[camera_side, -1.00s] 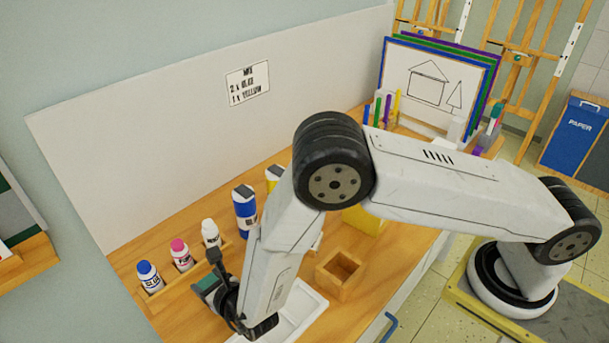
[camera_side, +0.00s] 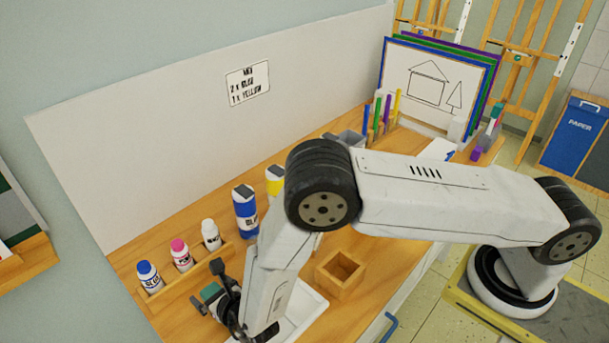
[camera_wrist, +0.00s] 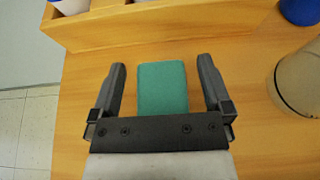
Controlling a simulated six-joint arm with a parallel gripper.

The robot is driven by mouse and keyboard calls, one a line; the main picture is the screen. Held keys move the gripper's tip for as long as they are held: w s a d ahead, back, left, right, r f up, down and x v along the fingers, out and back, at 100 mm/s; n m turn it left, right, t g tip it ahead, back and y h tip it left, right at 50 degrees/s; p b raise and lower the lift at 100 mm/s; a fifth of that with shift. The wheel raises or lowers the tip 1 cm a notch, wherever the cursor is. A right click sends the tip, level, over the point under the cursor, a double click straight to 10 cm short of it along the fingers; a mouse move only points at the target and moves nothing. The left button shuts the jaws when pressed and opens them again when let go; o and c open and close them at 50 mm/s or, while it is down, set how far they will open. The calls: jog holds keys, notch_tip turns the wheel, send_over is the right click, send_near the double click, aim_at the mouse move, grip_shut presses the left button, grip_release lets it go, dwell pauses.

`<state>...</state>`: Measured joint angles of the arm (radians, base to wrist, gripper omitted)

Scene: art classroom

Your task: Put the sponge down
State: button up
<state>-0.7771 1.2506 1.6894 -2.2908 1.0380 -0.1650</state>
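The green sponge (camera_wrist: 163,88) lies flat on the wooden counter in the wrist view, between the two fingers of my gripper (camera_wrist: 162,85), with bare wood showing on both sides of it. My gripper is open and touches neither side of the sponge there. In the side view a small part of the sponge (camera_side: 211,292) shows beside my gripper (camera_side: 218,290), low over the counter left of the white tray. The rest of it is hidden behind the fingers in that view.
A wooden rack (camera_side: 190,268) with several paint bottles stands behind the gripper. A white tray (camera_side: 305,312) and an open wooden box (camera_side: 341,275) are to the right. A clear jar (camera_wrist: 298,85) stands right of the gripper. The counter's left edge is near.

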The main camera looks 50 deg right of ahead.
jog(key=shift+r, duration=0.15)
jog(key=shift+s+r, duration=0.1)
jog(key=v, duration=1.1)
jog(key=shift+s+r, duration=0.1)
jog(key=shift+s, duration=0.3)
